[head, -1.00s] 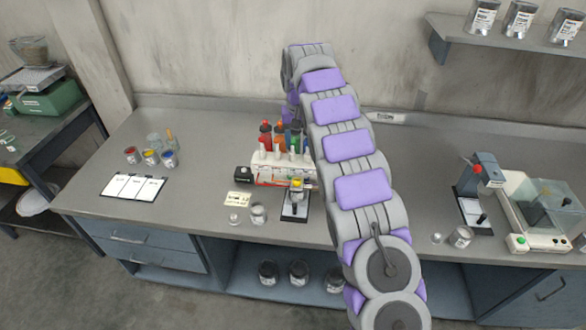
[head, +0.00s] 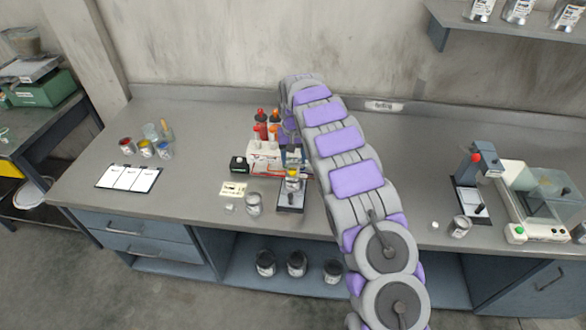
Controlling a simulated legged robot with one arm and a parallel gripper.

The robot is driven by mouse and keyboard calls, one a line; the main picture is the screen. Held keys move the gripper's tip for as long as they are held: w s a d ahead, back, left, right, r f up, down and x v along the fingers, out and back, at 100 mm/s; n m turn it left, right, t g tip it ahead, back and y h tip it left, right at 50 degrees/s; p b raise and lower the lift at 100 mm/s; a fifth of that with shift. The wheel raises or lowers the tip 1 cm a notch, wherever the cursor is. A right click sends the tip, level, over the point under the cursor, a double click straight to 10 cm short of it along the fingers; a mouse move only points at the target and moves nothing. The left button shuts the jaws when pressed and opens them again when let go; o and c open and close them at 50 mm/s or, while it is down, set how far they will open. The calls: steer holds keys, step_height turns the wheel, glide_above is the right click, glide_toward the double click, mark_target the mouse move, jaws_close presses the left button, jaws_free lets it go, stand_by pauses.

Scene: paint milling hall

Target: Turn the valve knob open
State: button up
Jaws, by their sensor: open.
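A small bench stand (head: 291,197) with a dark base stands at the middle of the bench. A small yellow part (head: 292,173) shows on it, possibly the valve knob, but it is too small to be sure. My gripper (head: 292,163) points down just above the yellow part, with its jaws open. I cannot tell whether it touches that part. My arm hides the area to the right of the stand.
A white rack (head: 264,151) with red and orange-capped bottles is close on the left. A similar stand with a red top (head: 468,178) is at right.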

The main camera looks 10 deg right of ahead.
mark_target(292, 170)
step_height(292, 170, down, 4)
steer(key=shift+r, duration=0.1)
steer(key=shift+a+f, duration=0.35)
steer(key=shift+f, duration=0.15)
steer(key=shift+d, duration=0.1)
steer(key=shift+c, duration=0.5)
steer(key=shift+d, duration=0.15)
steer(key=c, duration=1)
steer(key=shift+o, duration=0.2)
